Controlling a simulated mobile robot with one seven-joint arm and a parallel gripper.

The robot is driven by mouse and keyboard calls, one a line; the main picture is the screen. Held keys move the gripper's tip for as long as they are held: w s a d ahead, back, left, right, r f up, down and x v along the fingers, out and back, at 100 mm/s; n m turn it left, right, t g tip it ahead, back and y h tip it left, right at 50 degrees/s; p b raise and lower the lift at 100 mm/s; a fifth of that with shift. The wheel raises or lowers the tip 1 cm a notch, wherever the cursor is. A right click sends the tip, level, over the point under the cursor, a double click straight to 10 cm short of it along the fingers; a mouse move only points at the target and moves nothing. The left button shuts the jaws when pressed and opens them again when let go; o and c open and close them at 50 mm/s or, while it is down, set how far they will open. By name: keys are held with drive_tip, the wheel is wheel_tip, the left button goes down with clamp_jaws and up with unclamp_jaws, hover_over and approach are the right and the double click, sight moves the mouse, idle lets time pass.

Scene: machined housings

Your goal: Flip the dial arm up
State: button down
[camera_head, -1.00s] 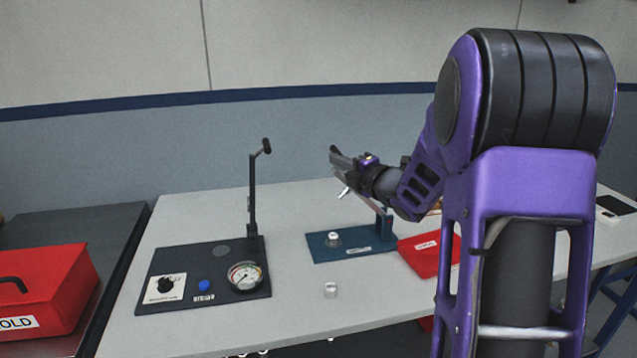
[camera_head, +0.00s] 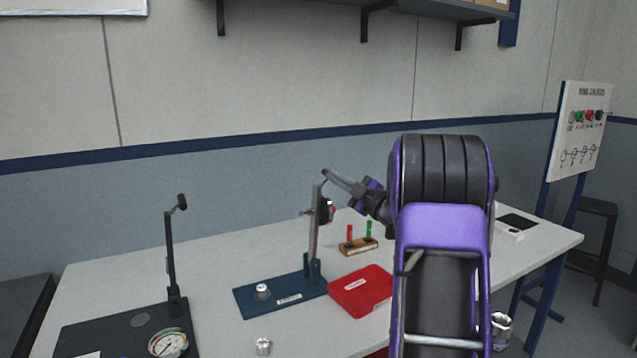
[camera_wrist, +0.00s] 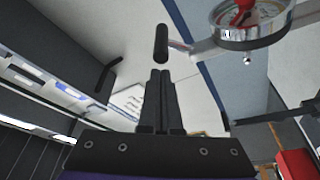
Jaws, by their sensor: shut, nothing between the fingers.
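The dial arm (camera_head: 313,235) is a pale metal bar on the blue base plate (camera_head: 243,301). It stands nearly upright from its hinge post (camera_head: 313,270). Its dial gauge (camera_head: 327,210) shows edge-on on its right side. In the wrist view the round gauge (camera_wrist: 245,38) with a red centre is at the upper right, and the arm's black cylindrical handle (camera_wrist: 161,42) is at top centre. My gripper (camera_head: 328,174) is shut and empty at the arm's top end. In the wrist view my fingertips (camera_wrist: 160,72) lie just below the handle; I cannot tell whether they touch.
A black plate with an upright lever (camera_head: 170,245) and a gauge (camera_head: 168,343) stands at the left. A red pad (camera_head: 360,290), a wooden block with red and green pegs (camera_head: 358,246) and a small metal knob (camera_head: 263,346) are on the table. A shelf (camera_head: 400,8) is above.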

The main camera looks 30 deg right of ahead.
drive_tip(key=shift+d+f+m, duration=0.15)
drive_tip(key=shift+d+m, duration=0.45)
drive_tip(key=shift+d, duration=0.3)
drive_tip(key=shift+s+d+f, duration=0.1)
